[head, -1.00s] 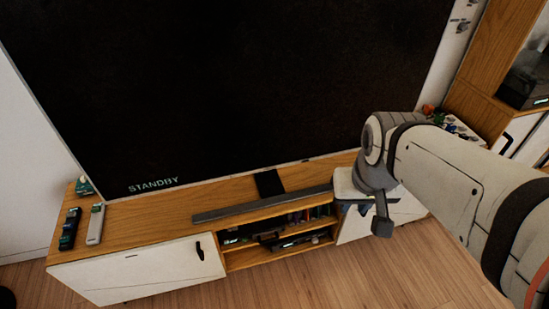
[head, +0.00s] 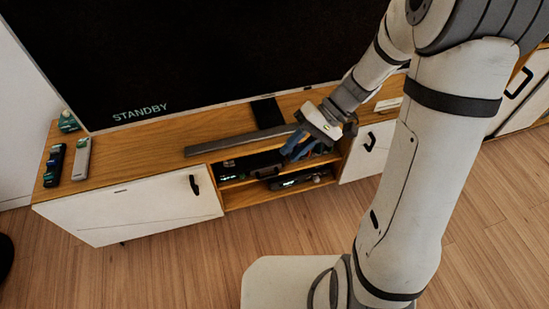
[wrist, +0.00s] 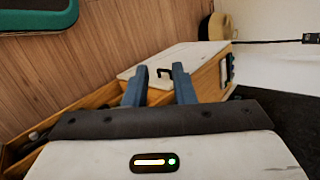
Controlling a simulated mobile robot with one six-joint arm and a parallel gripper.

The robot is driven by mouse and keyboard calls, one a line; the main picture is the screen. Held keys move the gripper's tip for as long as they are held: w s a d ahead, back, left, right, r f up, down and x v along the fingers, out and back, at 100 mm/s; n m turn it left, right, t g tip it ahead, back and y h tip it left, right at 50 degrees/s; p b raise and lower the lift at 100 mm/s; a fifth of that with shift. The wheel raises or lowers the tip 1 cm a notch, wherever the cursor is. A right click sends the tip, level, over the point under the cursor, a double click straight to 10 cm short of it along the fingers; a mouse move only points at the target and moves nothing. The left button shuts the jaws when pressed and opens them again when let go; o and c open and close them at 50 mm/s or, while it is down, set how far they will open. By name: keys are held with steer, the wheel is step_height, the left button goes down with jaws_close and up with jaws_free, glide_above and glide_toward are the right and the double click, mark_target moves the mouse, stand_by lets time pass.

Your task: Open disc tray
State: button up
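Dark devices sit in the open two-level shelf in the middle of the wooden TV cabinet (head: 130,166) in the head view. A black box (head: 262,163) is on the upper level and another (head: 300,180) on the lower. I cannot tell which has the disc tray, and no extended tray shows. My gripper (head: 291,153) is near the shelf's right part, hiding some of the upper level. Its blue fingers stand apart and empty in the wrist view (wrist: 160,72), with a white cabinet door (wrist: 168,62) beyond them.
A soundbar (head: 240,141) lies on the cabinet top before the TV (head: 200,50), which reads STANDBY. Two remotes, one dark (head: 54,165) and one pale (head: 81,158), lie at the left. White doors with black handles flank the shelf.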

steer(key=w+f+m+t+y+b, duration=0.25)
steer(key=w+f+t+b, duration=0.2)
steer(key=f, duration=1.05)
steer(key=w+d+f+m+t+y+b, duration=0.15)
steer(key=w+f+t+y+b, duration=0.3)
steer(key=f, duration=1.05)
steer(key=w+a+f+m+t+y+b, duration=0.15)
steer(key=w+f+t+b, duration=0.35)
steer(key=f, duration=0.9)
steer(key=f+b+x, duration=0.1)
steer(key=b+x, duration=0.1)
steer(key=x, duration=0.4)
steer(key=shift+w+r+m+g+b, duration=0.3)
steer(key=shift+w+r+m+b, duration=0.05)
steer(key=shift+r+b, duration=0.1)
steer(key=shift+a, duration=0.1)
jaws_close()
